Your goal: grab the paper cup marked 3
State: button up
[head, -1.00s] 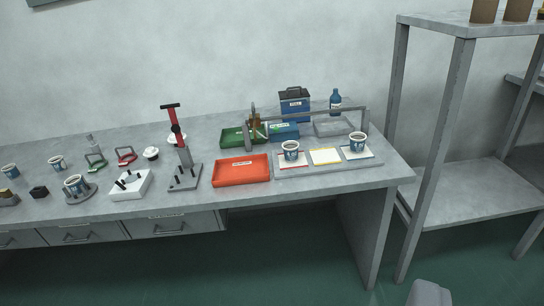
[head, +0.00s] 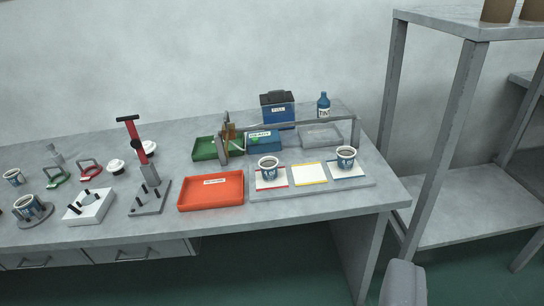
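Several white-and-blue paper cups with dark contents stand on the bench. One cup (head: 268,164) is on the red-edged pad and another cup (head: 346,159) on the blue-edged pad of a grey tray (head: 312,187). At the left, a cup (head: 28,209) sits in a round grey holder, and one more cup (head: 13,178) stands behind it. Their marks are too small to read, so I cannot tell which is marked 3. My gripper's fingers do not show. A grey rounded block at the bottom right may be part of me.
The yellow-edged pad (head: 309,174) is empty. An orange tray (head: 211,191) and a red-handled press (head: 141,170) stand to its left. A blue bin (head: 277,111) and bottle (head: 323,106) are behind. A grey shelf (head: 474,208) stands right of the bench (head: 378,196).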

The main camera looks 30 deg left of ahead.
aim_at(267, 165)
jog(key=z, duration=0.05)
jog(key=i, duration=1.15)
